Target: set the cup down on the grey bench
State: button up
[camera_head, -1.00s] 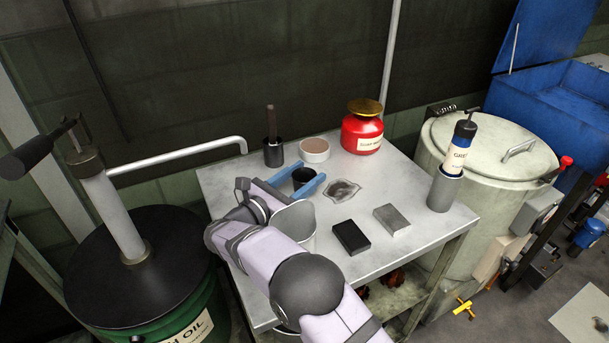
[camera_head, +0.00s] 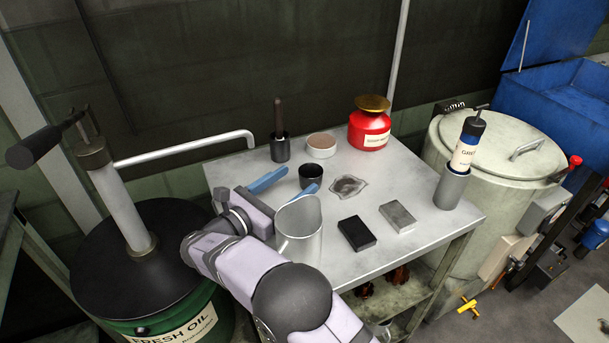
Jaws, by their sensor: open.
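The cup is small and dark (camera_head: 311,175). It stands upright on the grey bench (camera_head: 330,262), towards its back left. My gripper (camera_head: 302,179) is open, with its two blue fingers low over the bench and the fingertips close to the near left side of the cup. The right finger overlaps the cup's lower front in the picture. I cannot tell whether a finger touches it. The finger bases are partly hidden by my wrist and the jug.
A metal jug (camera_head: 299,236) stands close beside my wrist. Behind the cup are a brush in a dark holder (camera_head: 280,148), a round tub (camera_head: 321,146) and a red pot (camera_head: 369,130). A stained cloth (camera_head: 348,186), a black block (camera_head: 356,233) and a grey block (camera_head: 397,216) lie to the right.

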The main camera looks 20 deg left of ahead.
jog(key=shift+v, duration=2.65)
jog(key=shift+r, duration=0.1)
